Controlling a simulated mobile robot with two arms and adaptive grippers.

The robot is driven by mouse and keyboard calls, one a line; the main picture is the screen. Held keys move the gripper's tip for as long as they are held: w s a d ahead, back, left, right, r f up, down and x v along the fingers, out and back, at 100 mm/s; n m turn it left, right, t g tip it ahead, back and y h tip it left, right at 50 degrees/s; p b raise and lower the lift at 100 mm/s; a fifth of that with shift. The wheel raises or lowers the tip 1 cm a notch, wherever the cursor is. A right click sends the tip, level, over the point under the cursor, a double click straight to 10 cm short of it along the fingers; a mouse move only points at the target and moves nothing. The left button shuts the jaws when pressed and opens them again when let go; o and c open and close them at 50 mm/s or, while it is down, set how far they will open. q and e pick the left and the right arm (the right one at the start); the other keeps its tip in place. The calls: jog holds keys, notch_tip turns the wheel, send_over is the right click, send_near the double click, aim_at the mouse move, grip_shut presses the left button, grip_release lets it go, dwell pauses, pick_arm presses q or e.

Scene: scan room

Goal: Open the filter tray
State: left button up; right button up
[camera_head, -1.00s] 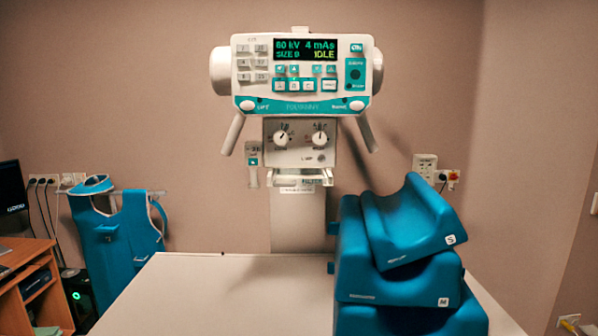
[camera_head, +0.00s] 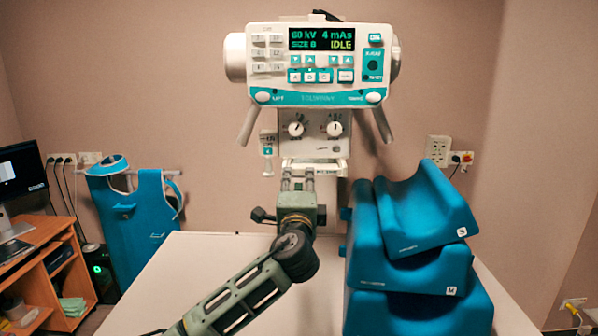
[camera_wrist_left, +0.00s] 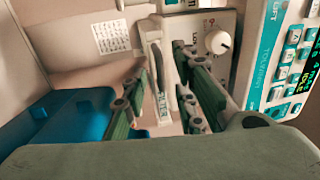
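The filter tray (camera_head: 330,168) is a pale shelf-like piece with a front bar, under the dial panel of the x-ray head. In the left wrist view its pale bar with a FILTER label (camera_wrist_left: 163,105) stands between my fingers. My left gripper (camera_head: 298,178) is raised in front of the tray, left of its middle. The wrist view shows the gripper (camera_wrist_left: 165,95) open, with one green finger on each side of the bar and gaps visible. Contact cannot be made out. My right gripper is not in view.
The x-ray control panel (camera_head: 320,65) and dial panel (camera_head: 316,130) are just above the gripper. Stacked blue foam supports (camera_head: 415,255) stand on the right of the white table (camera_head: 190,265). A blue apron (camera_head: 135,225) hangs at left.

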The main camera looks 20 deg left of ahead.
aim_at(299, 177)
pick_arm(q)
jog(key=shift+p+x, duration=0.4)
jog(key=shift+x, duration=1.1)
jog(key=shift+c, duration=0.4)
grip_shut()
